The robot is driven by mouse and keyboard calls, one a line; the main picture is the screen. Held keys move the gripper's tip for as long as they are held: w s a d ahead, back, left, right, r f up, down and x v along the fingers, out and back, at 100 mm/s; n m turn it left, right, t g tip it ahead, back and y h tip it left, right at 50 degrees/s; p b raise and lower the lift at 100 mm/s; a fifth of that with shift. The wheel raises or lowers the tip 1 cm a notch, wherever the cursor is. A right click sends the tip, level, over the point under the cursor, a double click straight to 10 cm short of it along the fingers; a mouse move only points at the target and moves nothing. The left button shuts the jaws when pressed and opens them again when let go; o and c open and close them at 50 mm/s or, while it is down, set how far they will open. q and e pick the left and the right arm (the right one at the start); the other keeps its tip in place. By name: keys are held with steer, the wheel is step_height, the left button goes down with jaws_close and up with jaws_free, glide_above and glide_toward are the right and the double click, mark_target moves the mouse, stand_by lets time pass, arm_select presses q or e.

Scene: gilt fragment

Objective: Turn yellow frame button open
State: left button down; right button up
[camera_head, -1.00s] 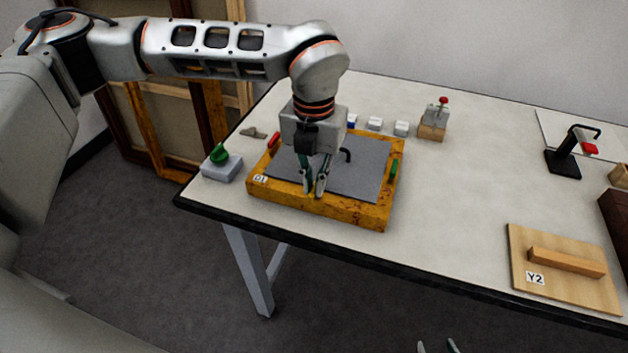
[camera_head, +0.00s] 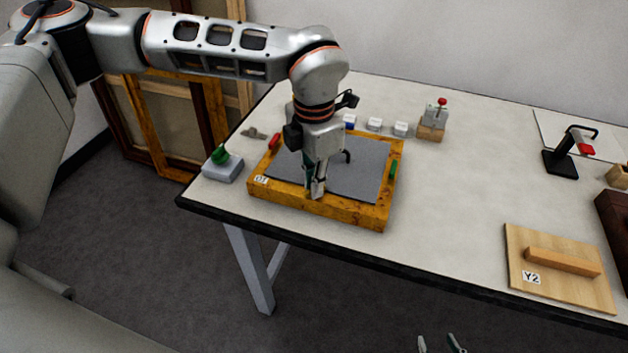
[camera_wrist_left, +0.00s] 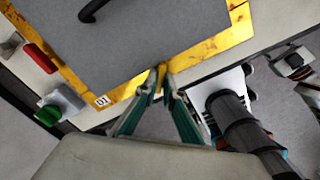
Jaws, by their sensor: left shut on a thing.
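The yellow frame (camera_head: 345,211) with label D1 lies flat on the table near its left end and holds a grey panel (camera_head: 358,180) with a black hook-shaped handle. My left gripper (camera_head: 316,192) points down at the near edge of the frame. Its fingers are shut on a small yellow button (camera_wrist_left: 161,74) at that edge, seen between the fingertips in the left wrist view; the fingers hide it in the head view. A red button (camera_head: 275,141) and a green button (camera_head: 394,169) sit on the frame's left and right sides. My right gripper (camera_head: 438,344) shows only as two separated fingertips at the bottom edge.
A grey block with a green knob (camera_head: 222,168) stands left of the frame. Small white blocks (camera_head: 375,124) and a red-knobbed device (camera_head: 433,120) stand behind it. A wooden board Y2 (camera_head: 519,246) lies at the right. The table between is clear.

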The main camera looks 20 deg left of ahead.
arm_select(q)
steer(key=m, duration=0.5)
steer(key=shift+w+r+m+p, duration=0.1)
steer(key=shift+r+m+p, duration=0.05)
steer(key=shift+m+p, duration=0.65)
steer(key=shift+m, duration=1.6)
steer(key=c, duration=2.2)
jaws_free()
steer(key=shift+o, duration=0.2)
step_height(320, 180, up, 12)
